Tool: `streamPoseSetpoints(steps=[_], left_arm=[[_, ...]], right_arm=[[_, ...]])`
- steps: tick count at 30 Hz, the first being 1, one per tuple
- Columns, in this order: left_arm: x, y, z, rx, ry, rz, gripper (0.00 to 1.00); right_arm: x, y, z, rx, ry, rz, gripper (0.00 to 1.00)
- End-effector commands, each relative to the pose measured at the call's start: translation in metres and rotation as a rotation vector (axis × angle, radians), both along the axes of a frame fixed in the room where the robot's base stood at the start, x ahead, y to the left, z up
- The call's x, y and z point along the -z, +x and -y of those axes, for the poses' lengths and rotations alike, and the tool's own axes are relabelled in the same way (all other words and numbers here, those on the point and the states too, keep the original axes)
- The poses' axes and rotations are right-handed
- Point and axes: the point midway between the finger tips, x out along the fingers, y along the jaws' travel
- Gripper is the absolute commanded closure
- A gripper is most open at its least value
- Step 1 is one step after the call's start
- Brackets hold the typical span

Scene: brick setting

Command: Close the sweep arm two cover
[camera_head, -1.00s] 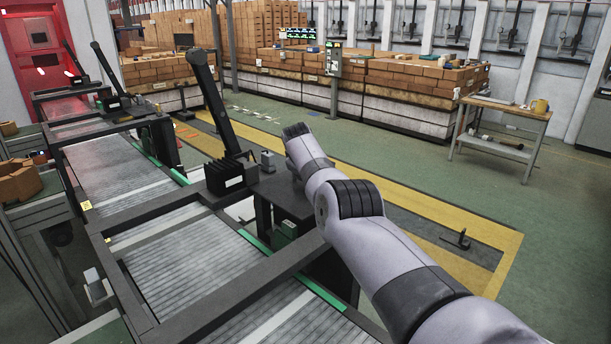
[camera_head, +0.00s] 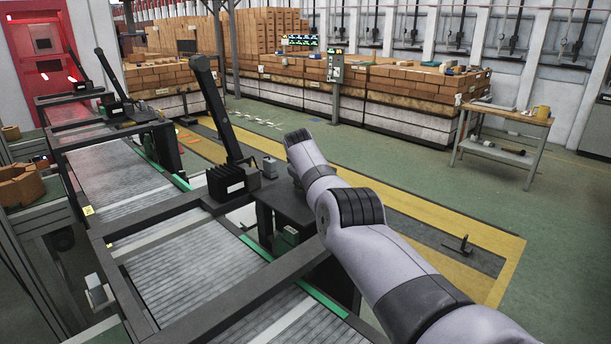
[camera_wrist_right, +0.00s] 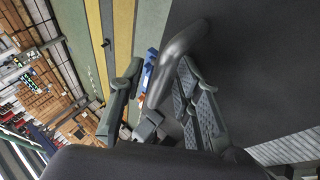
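A dark grey curved handle (camera_wrist_right: 178,55) shows in the right wrist view beside a large flat dark panel (camera_wrist_right: 255,70), which looks like the cover. My right gripper (camera_wrist_right: 162,66) is open, with its fingers on either side of the handle. A gap shows between the left finger and the handle; I cannot tell whether the right finger touches it. In the head view, a black sweep arm (camera_head: 218,110) stands tilted up from a ribbed black base (camera_head: 230,180) next to a dark flat top (camera_head: 285,200). My right arm hides the gripper and handle there. My left gripper is not in view.
The roller conveyor (camera_head: 195,262) and its dark frame run along the left. Another sweep arm (camera_head: 108,72) stands farther back. Brick stacks (camera_head: 420,85) line the back, and a small table (camera_head: 505,112) with a mug stands at right. Green floor (camera_head: 400,170) is open between.

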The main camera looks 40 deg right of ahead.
Motion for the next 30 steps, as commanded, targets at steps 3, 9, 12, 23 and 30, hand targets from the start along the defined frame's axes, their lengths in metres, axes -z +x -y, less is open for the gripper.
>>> streamPoseSetpoints(steps=[3, 9, 12, 23, 30], left_arm=[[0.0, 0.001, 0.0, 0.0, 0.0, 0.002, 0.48], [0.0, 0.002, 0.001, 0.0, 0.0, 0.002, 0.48], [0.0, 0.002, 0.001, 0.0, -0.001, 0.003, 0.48], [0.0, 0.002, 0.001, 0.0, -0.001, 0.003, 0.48], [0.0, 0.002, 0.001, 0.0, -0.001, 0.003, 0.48]], right_arm=[[-0.002, -0.001, -0.001, 0.0, -0.002, -0.001, 0.69], [-0.012, -0.006, -0.007, 0.001, -0.004, 0.001, 0.69], [-0.017, -0.01, -0.011, -0.001, -0.001, 0.003, 0.69], [-0.062, -0.033, -0.037, -0.002, -0.002, 0.006, 0.69], [-0.087, -0.047, -0.052, -0.001, 0.0, 0.004, 0.69]])
